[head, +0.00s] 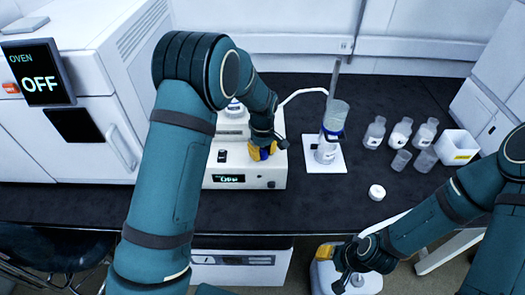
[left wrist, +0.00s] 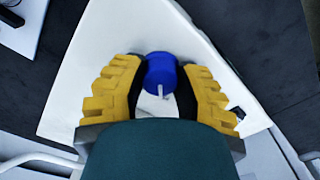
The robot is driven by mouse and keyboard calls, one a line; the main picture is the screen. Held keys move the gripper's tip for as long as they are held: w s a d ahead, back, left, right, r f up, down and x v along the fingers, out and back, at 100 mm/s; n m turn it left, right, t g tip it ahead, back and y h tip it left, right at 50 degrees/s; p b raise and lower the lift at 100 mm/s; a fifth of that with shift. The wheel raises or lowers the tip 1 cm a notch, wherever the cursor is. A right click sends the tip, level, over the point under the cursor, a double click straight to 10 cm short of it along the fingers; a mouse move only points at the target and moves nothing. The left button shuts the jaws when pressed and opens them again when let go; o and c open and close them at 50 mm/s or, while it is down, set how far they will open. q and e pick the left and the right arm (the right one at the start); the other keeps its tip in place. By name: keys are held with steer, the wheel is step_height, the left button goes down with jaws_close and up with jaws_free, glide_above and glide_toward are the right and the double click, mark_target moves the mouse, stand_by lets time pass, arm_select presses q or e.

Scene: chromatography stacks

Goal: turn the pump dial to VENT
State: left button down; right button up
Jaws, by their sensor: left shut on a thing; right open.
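The white pump (head: 275,172) stands on the dark bench, with a small lit display (head: 229,178) on its front; its text is too small to read surely. My left gripper (head: 263,152) is over the pump's right part, shut on the blue dial (left wrist: 162,72). In the left wrist view the dial sits between the yellow fingers of my left gripper (left wrist: 160,90), and its white pointer (left wrist: 160,90) points down the picture. Dial labels are hidden or unreadable. My right gripper (head: 337,262) is open and empty, low in front of the bench.
A flask assembly (head: 331,130) stands on a white plate right of the pump, joined by a white hose (head: 300,93). Several bottles (head: 374,132) and a white box (head: 457,147) stand further right. A white cap (head: 377,192) lies near the front. An oven (head: 95,110) is at left.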

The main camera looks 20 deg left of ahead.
mark_target(262, 152)
arm_select(q)
steer(key=shift+f, duration=0.1)
stand_by(0.4)
steer(key=c, duration=0.6)
jaws_free()
step_height(262, 152, up, 12)
steer(key=shift+s, duration=0.1)
